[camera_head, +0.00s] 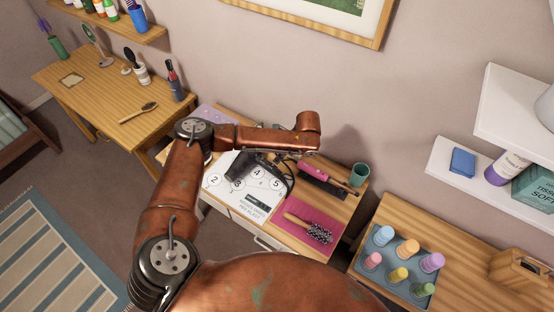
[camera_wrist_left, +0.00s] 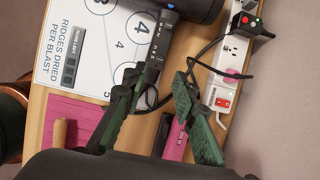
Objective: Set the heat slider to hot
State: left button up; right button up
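The dark hair dryer (camera_head: 240,166) lies on the numbered white sheet (camera_head: 236,186) on the middle table. In the left wrist view its barrel (camera_wrist_left: 192,8) is at the top and its handle (camera_wrist_left: 157,47) points down toward my fingers. Small light marks show on the handle; I cannot tell the heat slider's position. My left gripper (camera_wrist_left: 161,76) is open, its two dark green fingers on either side of the handle's lower end, with no clear contact. In the head view my arm hides most of that gripper. My right gripper is not in view.
A black cord loops beside the handle to a plug (camera_wrist_left: 246,26) near a white power strip (camera_wrist_left: 230,72). A pink-handled tool (camera_head: 314,171) lies close by. A round brush (camera_head: 310,228) rests on a pink mat (camera_head: 296,240). A green cup (camera_head: 359,174) stands at the right edge.

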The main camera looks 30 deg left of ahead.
pick_arm(q)
jog(key=v, duration=0.4)
